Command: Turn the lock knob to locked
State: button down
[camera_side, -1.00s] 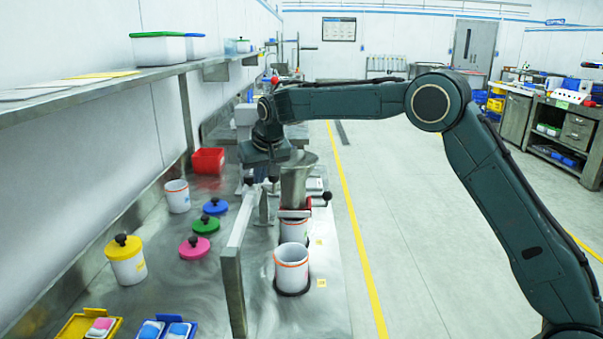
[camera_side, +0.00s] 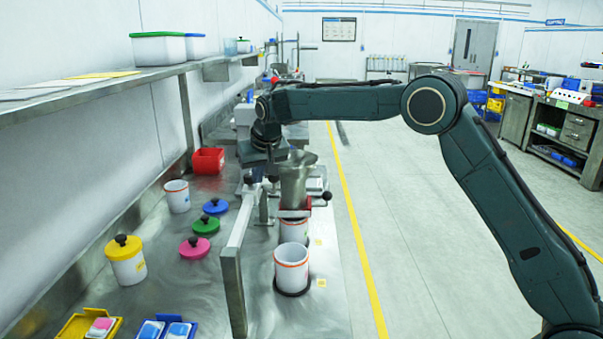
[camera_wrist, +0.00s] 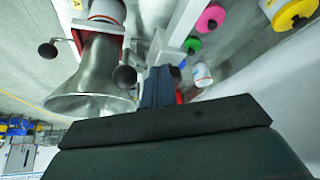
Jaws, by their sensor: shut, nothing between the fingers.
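A metal hopper (camera_side: 294,185) with a flared top stands on a red-edged bracket above the white cups, and it shows large in the wrist view (camera_wrist: 95,75). A black ball knob (camera_side: 327,196) sticks out to the right of the bracket.
A metal rail (camera_side: 238,235) on a post runs just left of the hopper. A white cup (camera_side: 291,270) stands in front below it. Lidded jar (camera_side: 126,262), coloured lids (camera_side: 205,225), red bin (camera_side: 208,161) and trays lie left. A shelf (camera_side: 120,84) overhangs the left side.

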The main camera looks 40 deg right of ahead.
jog(key=shift+w+a, duration=0.2)
jog(key=shift+a, duration=0.5)
dwell(0.3)
jog(key=shift+s+a, duration=0.15)
jog(key=shift+s, duration=0.3)
jog(key=shift+r, duration=0.1)
notch_tip(320, 180, up, 6)
jog(key=shift+f, duration=0.1)
dwell(0.7)
